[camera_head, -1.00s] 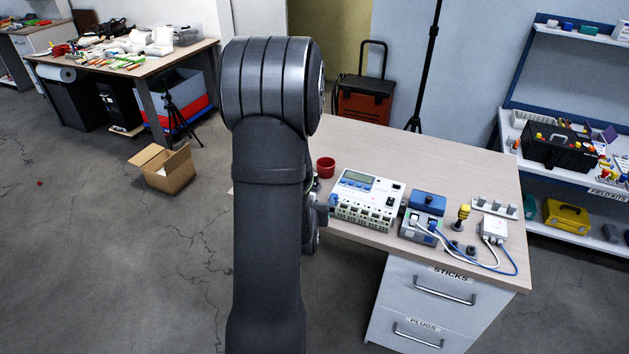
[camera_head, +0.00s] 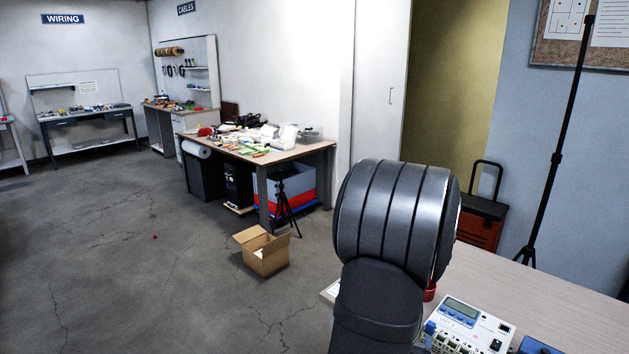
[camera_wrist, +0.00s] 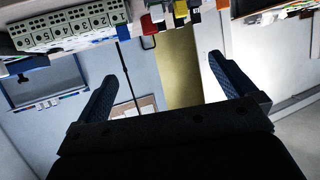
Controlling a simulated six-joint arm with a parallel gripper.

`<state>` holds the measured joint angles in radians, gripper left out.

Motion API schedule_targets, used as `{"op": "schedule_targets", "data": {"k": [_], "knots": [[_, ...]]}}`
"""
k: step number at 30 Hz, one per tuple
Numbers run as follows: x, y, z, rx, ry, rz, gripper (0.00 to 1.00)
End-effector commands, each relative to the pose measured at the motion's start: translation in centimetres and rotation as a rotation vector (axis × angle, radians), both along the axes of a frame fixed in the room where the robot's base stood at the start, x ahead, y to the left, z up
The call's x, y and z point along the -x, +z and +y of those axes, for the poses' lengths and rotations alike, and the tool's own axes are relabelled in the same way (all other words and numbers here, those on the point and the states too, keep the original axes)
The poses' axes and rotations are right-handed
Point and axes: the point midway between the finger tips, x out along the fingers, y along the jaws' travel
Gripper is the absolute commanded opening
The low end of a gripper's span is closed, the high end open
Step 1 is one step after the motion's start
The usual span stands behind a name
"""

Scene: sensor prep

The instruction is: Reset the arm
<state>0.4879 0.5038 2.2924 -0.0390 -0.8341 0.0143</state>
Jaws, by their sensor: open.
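My arm stands upright at the right of the head view, its big grey joint in front of the light wooden workbench (camera_head: 560,295). My gripper (camera_wrist: 162,68) shows only in the wrist view; its two dark fingers are wide apart with nothing between them. The wrist view is upside down. There the white socketed device (camera_wrist: 75,28) hangs at the top left, apart from the fingers. The same device shows at the bottom edge of the head view (camera_head: 470,322), partly cut off.
A cluttered table (camera_head: 295,155) stands at the back, with a black tripod (camera_head: 284,205) and an open cardboard box (camera_head: 264,254) near it. A tall black stand (camera_head: 548,170) and an orange-black trolley case (camera_head: 480,225) stand behind the workbench. The floor at left is mostly clear.

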Motion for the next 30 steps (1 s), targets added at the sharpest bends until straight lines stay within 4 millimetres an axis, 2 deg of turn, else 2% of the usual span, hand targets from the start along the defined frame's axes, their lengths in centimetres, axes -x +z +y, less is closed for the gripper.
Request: {"op": "schedule_targets", "data": {"k": [5,18,24,30], "knots": [[-1.8,-0.9,-0.8,-0.001,0.001,0.001,1.0],[-8.1,-3.8,-3.9,-0.001,0.001,0.001,1.0],[-5.0,-2.3,-2.5,0.0,0.001,0.0,1.0],[-3.5,-1.6,-1.7,0.0,0.0,0.0,1.0]]}}
